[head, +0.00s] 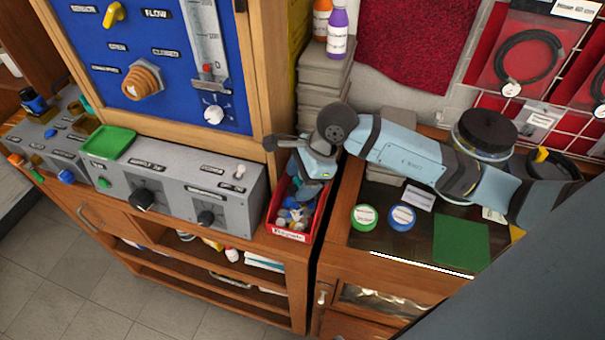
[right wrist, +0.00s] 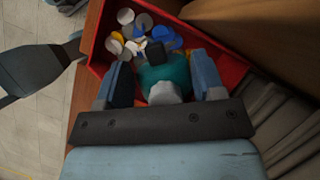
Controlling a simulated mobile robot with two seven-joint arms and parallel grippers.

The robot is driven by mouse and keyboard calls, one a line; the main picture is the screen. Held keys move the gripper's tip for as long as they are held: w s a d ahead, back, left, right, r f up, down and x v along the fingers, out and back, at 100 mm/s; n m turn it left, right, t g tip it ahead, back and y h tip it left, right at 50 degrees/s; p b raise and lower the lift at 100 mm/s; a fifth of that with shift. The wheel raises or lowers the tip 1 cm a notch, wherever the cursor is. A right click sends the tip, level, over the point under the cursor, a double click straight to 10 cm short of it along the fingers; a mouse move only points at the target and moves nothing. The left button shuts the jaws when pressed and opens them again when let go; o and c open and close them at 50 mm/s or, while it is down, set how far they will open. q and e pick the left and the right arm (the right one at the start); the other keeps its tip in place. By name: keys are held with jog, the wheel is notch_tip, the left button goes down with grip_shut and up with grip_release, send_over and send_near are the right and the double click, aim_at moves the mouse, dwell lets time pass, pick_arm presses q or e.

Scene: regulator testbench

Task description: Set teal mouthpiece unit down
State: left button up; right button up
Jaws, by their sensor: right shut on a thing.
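The teal mouthpiece unit (right wrist: 172,76), with a dark top piece and a pale lower part, sits between the two blue-grey fingers of my right gripper (right wrist: 165,84) in the right wrist view. The gripper is shut on it. In the head view my right gripper (head: 312,180) points down over the labelled red bin (head: 318,214) and largely hides the unit. The red bin (right wrist: 93,42) also shows below the unit in the right wrist view. I cannot tell whether the unit touches its contents. My left gripper is not identifiable in the head view.
Several round discs (head: 292,216) lie in the bin. A wooden cabinet with a blue panel (head: 150,65) stands behind left, beside stacked grey boxes (head: 322,75). A grey control box (head: 175,185) is left. Right are green (head: 364,216) and blue (head: 402,216) discs and a green mat (head: 460,243).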

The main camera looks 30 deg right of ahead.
jog(key=shift+s+a, duration=0.1)
jog(key=shift+f, duration=0.15)
jog(key=o, duration=1.4)
jog(key=shift+c, duration=0.2)
jog(key=shift+r, duration=0.35)
jog(key=v, duration=1.1)
jog(key=shift+d+r+b, duration=0.25)
jog(key=shift+r+b, duration=0.1)
jog(key=shift+f, duration=0.1)
